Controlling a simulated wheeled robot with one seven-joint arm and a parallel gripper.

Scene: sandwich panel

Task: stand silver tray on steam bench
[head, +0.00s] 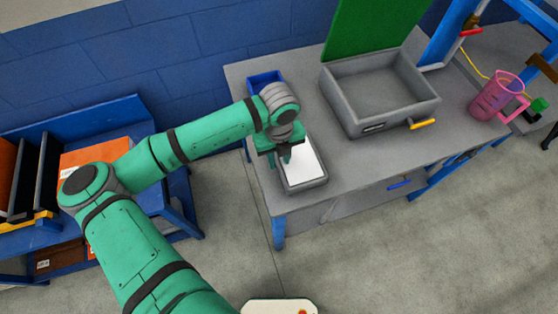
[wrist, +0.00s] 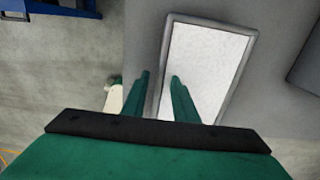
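The silver tray (head: 321,178) is a shallow rectangle with a grey rim and a pale inside. It lies flat at the near left corner of the grey bench top (head: 352,155). My gripper (head: 284,158) points down at the tray's left side, partly hiding it. In the wrist view the tray (wrist: 212,65) sits right of centre. My gripper (wrist: 160,75) shows two green fingers with a gap between them. One finger is outside the tray's left rim and the other is over its inside. I see no clear contact with the rim.
A grey open box (head: 375,88) with a yellow handle and raised green lid (head: 365,28) stands right of the tray. A blue bin (head: 262,80) is behind my wrist. A pink jug (head: 495,97) stands far right. Bench top between tray and box is clear.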

